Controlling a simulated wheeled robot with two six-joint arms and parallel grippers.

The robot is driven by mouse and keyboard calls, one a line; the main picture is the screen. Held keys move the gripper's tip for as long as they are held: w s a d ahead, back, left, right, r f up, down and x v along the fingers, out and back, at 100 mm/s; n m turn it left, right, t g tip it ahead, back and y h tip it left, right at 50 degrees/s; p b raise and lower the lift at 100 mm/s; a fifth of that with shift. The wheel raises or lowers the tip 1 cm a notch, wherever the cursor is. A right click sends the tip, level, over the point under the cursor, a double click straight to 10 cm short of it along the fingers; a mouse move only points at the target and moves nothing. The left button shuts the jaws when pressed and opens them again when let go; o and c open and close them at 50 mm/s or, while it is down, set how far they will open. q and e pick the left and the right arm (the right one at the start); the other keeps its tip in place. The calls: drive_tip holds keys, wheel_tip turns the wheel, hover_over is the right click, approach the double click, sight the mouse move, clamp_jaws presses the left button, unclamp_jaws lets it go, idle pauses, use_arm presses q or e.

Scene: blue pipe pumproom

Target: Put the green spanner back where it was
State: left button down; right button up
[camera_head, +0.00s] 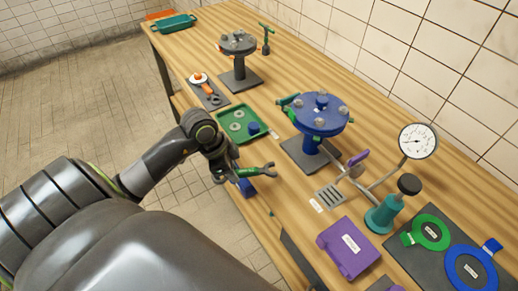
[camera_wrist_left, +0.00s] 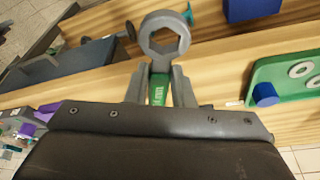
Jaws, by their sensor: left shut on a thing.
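The green spanner (camera_head: 247,172) is in the jaws of my left gripper (camera_head: 230,176), above the front part of the wooden bench. Its grey open end points right in the head view. In the left wrist view, its grey ring end (camera_wrist_left: 165,40) stands out beyond the jaws, and the green, lettered handle (camera_wrist_left: 158,92) lies between the two fingers of my left gripper (camera_wrist_left: 159,82). The spanner looks clear of the bench, though its exact height is hard to tell. My right gripper is not in view.
A green tray (camera_head: 228,133) with washers and a blue piece is behind the gripper. The blue flange stand (camera_head: 318,115), slotted grey plate (camera_head: 330,196), purple box (camera_head: 347,247) and pressure gauge (camera_head: 418,141) stand right. A dark board (camera_head: 208,95) holds an orange-handled tool.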

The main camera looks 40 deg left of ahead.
use_arm(q)
drive_tip(key=w+d, duration=0.1)
drive_tip(key=w, duration=0.1)
drive_tip(key=w+d+p, duration=0.1)
drive_tip(key=w, duration=0.2)
drive_tip(key=w+d, duration=0.1)
drive_tip(key=w, duration=0.2)
drive_tip(key=shift+d+p, duration=0.25)
drive_tip(key=shift+p, duration=0.1)
wheel_tip(320, 180, down, 3)
drive_tip(key=shift+r+p, duration=0.1)
drive_tip(key=shift+p, duration=0.4)
drive_tip(key=shift+f, duration=0.35)
drive_tip(key=shift+f, duration=0.1)
drive_tip(key=shift+a+f, duration=0.1)
drive_tip(key=shift+f, duration=0.2)
drive_tip(key=c, duration=1.3)
unclamp_jaws()
drive_tip(key=shift+o, duration=0.2)
